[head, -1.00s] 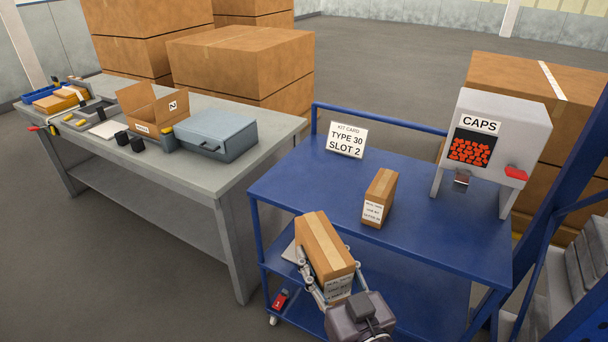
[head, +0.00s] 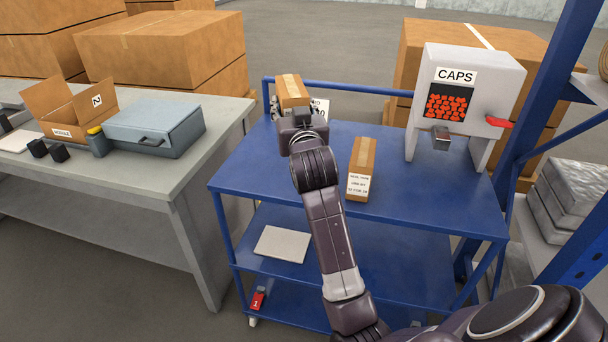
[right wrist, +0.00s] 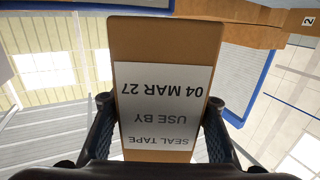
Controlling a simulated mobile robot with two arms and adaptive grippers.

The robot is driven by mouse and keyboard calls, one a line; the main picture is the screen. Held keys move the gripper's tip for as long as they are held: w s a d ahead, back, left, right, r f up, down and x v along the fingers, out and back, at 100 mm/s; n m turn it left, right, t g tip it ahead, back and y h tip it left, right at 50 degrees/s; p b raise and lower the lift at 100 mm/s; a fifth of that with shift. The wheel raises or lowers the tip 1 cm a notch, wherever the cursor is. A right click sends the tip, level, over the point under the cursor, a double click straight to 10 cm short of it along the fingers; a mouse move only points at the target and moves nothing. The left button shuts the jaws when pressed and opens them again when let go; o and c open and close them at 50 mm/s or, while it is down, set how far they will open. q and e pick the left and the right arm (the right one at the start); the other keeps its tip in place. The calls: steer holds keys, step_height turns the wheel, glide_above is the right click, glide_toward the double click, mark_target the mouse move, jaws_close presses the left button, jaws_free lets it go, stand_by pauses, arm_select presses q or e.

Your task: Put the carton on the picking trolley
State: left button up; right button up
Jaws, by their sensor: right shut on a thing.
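The carton (head: 291,89) is a brown box with tape and a white label. My right gripper (right wrist: 158,105) is shut on it, one finger on each side. In the right wrist view the carton's label (right wrist: 165,105) reads "SEAL TAPE, USE BY 04 MAR 27" upside down. My left gripper is not in view.
A second similar carton (head: 361,165) stands mid-shelf, right of my arm. The white CAPS dispenser (head: 470,90) stands at the right. The lower shelf holds a pale flat panel (head: 283,244). A grey bench (head: 185,180) with a blue-grey case (head: 155,128) is at the left.

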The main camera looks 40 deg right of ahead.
steer(key=shift+w+d+r+h, duration=0.15)
steer(key=shift+w+d+r, duration=0.15)
steer(key=shift+d+r, duration=0.25)
steer(key=shift+w+d+r+h, duration=0.15)
steer(key=shift+w+d+r, duration=0.1)
steer(key=shift+d+r, duration=0.25)
steer(key=shift+d+b, duration=0.25)
steer(key=shift+b, duration=0.05)
step_height(320, 180, down, 20)
steer(key=shift+w+r, duration=0.1)
steer(key=shift+r, duration=0.1)
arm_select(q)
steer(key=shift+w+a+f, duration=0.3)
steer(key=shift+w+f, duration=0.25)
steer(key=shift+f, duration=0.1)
arm_select(e)
steer(key=o, duration=1.3)
steer(key=shift+f, duration=0.1)
